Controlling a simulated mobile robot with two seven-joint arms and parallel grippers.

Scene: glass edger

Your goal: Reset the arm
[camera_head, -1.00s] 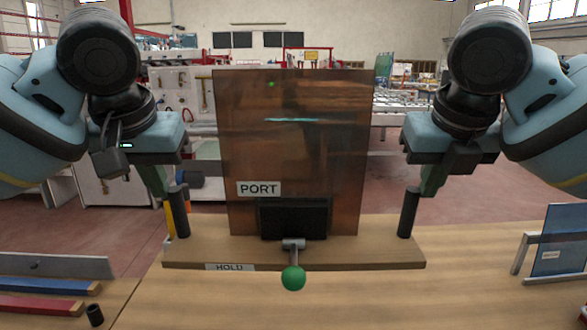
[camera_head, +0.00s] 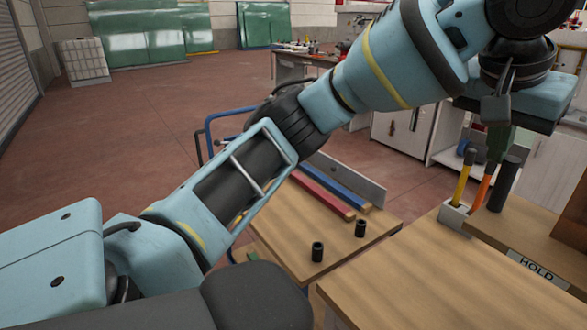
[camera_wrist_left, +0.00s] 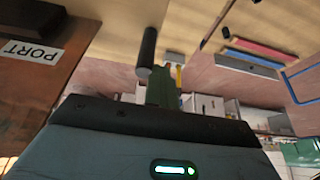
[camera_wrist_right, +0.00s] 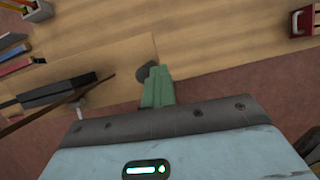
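My left gripper (camera_head: 499,145) hangs over the workbench at the right of the head view. Its green fingers look closed together, beside a black post (camera_head: 504,183). In the left wrist view, the fingers (camera_wrist_left: 166,88) sit close to the top of that post (camera_wrist_left: 147,52), with nothing visible held between them. My right gripper shows only in the right wrist view, where its green fingers (camera_wrist_right: 157,88) look closed together beside a dark post top (camera_wrist_right: 143,73). I cannot tell whether either touches its post.
A holder with coloured handles (camera_head: 454,214) is near the post. A side table (camera_head: 290,235) carries red (camera_head: 325,193) and blue (camera_head: 340,186) bars. Open floor (camera_head: 120,130) lies left.

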